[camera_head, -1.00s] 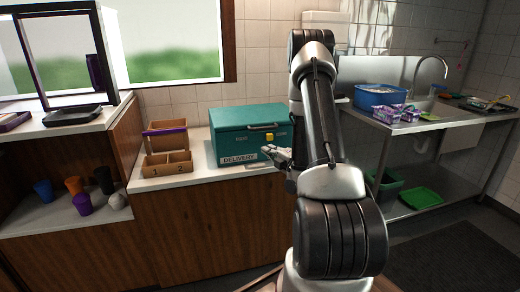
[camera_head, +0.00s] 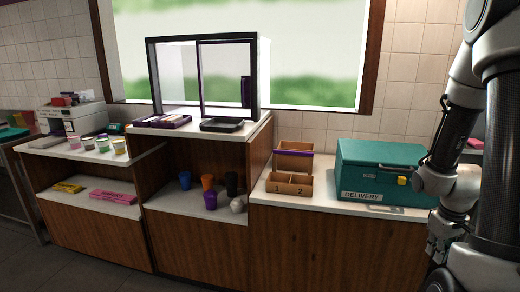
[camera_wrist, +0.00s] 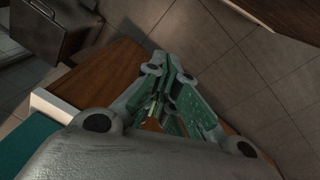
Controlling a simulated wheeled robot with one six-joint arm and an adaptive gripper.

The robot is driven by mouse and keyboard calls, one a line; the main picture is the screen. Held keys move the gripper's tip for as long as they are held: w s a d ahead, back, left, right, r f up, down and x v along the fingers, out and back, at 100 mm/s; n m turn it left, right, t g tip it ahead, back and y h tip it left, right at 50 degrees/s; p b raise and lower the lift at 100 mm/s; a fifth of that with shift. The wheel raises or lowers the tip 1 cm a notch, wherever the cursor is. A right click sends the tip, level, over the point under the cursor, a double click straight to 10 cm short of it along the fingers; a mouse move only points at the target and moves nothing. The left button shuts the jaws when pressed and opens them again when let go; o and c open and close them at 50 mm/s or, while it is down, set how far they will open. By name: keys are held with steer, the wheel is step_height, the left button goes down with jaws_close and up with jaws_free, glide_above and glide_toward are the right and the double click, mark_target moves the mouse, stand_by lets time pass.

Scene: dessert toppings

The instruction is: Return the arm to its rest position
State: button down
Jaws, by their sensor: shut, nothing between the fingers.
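My arm (camera_head: 462,130) stands folded along the right edge of the head view, partly cut off by the frame. I cannot make out the fingertips there. In the wrist view my gripper (camera_wrist: 165,75) is shut and empty, its fingers drawn together. Behind the fingers lie the brown cabinet front (camera_wrist: 100,80) and grey tiled floor (camera_wrist: 205,40); I see nothing touching them. The teal delivery box (camera_head: 380,165) stands on the counter just left of my arm, which hides its right end.
A wooden two-slot holder (camera_head: 290,185) stands left of the box. Several cups, such as a purple one (camera_head: 210,200), sit in the open shelf. A dark tray (camera_head: 222,124) lies before the framed window unit (camera_head: 203,75). A register (camera_head: 75,120) stands far left.

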steer(key=s+a+r+t, duration=0.1)
steer(key=s+a+r, duration=0.2)
steer(key=a+r, duration=0.2)
steer(key=s+a+r+m+t, duration=0.1)
steer(key=s+a+r, duration=0.3)
steer(key=r, duration=0.8)
steer(key=s+a+r+t+y, duration=0.1)
steer(key=s+a+r, duration=0.2)
steer(key=a+r, duration=0.4)
steer(key=shift+v, duration=1.1)
steer(key=shift+a, duration=0.15)
